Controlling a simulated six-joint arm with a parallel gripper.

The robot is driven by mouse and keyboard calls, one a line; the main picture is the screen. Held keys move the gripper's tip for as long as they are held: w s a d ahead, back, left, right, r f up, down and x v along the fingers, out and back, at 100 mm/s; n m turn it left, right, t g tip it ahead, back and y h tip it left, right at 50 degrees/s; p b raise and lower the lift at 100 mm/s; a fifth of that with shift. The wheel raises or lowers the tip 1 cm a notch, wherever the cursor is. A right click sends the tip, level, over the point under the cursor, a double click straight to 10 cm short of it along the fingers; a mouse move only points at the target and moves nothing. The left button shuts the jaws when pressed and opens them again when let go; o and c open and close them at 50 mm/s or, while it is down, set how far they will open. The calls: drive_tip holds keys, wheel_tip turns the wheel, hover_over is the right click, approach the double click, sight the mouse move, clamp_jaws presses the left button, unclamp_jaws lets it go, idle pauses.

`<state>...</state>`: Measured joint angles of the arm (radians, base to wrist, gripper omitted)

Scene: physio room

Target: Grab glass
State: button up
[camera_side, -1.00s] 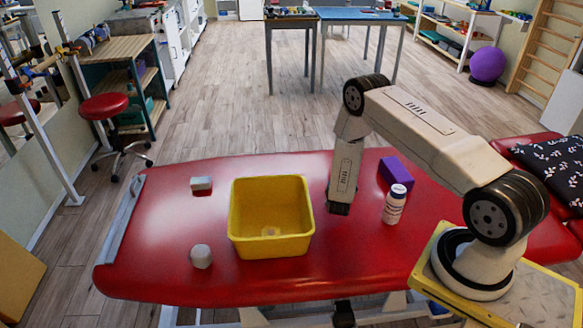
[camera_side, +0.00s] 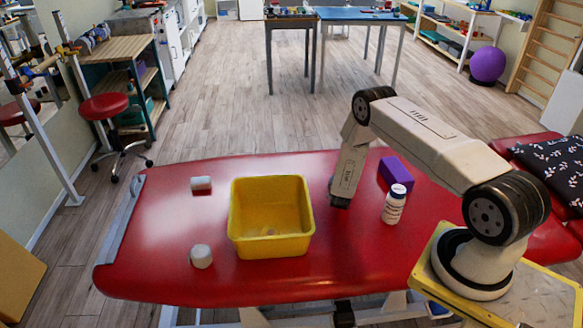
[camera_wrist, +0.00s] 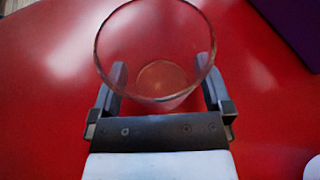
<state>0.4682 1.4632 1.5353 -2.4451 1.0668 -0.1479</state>
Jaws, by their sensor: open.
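A clear drinking glass (camera_wrist: 155,48) stands on the red couch top in the wrist view. Its round rim faces the camera, and its base shows between my fingers. My gripper (camera_wrist: 162,76) is open, with one finger on each side of the glass's lower part. I cannot tell whether either finger touches it. In the side view my gripper (camera_side: 341,200) is low over the couch, right of the yellow bin, and I cannot make out the glass there.
On the red couch (camera_side: 160,225) stand a yellow bin (camera_side: 270,248), two small white objects (camera_side: 201,184) (camera_side: 201,256), a white bottle (camera_side: 393,208) close right of my gripper, and a purple block (camera_side: 397,172) behind the bottle. The couch's left end is mostly clear.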

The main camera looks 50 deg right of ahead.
drive_tip(key=shift+d+f, duration=0.1)
drive_tip(key=shift+d, duration=0.05)
idle(0.4)
drive_tip(key=c, duration=1.2)
drive_tip(key=shift+w+r, duration=0.1)
drive_tip(key=shift+r, duration=0.1)
drive_tip(key=shift+r, duration=1.1)
drive_tip(key=s+a+r, duration=0.2)
drive_tip(key=s+r, duration=0.1)
drive_tip(key=s, duration=0.1)
drive_tip(key=s+a+r, duration=0.3)
drive_tip(key=s+r, duration=0.1)
drive_tip(key=s+a+r, duration=0.2)
drive_tip(key=s+r, duration=0.1)
drive_tip(key=s, duration=0.1)
drive_tip(key=shift+a+r, duration=0.2)
drive_tip(key=shift+r, duration=0.05)
